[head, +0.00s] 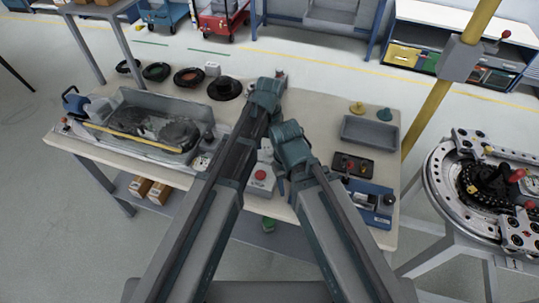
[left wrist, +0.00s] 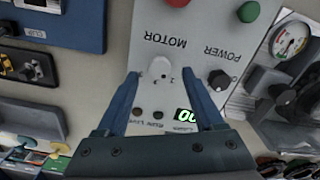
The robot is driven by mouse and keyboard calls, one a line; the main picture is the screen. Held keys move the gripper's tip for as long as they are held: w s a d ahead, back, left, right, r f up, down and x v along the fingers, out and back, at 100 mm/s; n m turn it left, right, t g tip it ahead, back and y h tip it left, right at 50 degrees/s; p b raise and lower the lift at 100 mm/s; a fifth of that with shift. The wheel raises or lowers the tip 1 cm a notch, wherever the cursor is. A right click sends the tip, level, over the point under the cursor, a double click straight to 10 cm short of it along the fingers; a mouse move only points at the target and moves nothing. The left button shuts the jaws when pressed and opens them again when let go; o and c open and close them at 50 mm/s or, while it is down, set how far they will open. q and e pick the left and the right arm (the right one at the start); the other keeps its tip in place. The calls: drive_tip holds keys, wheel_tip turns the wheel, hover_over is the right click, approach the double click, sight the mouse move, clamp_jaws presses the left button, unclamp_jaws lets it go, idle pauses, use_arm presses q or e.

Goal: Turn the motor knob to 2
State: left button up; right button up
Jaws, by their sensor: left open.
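The motor knob (left wrist: 160,69) is a small pale knob on the grey panel, beside the word MOTOR, which appears upside down in the left wrist view. My left gripper (left wrist: 160,76) is open, with one blue finger on each side of the knob. I cannot tell whether either finger touches it. The dial's numbers are not readable. The grey control box (head: 262,160) stands mid-bench in the head view, partly covered by my arms. The motor knob cannot be made out there. My right gripper's fingers do not show.
A black knob (left wrist: 218,80) by the word POWER, a green button (left wrist: 248,12) and a lit green display (left wrist: 185,116) are close to the gripper. A gauge (left wrist: 290,41) is at the right. A grey basin (head: 150,125) and blue device (head: 370,204) flank the box.

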sight(269, 153)
use_arm(q)
drive_tip(key=shift+f+b, duration=0.9)
drive_tip(key=shift+f, duration=0.6)
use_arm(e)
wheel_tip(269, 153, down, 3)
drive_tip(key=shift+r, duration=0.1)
use_arm(q)
drive_tip(key=shift+r, duration=0.1)
clamp_jaws()
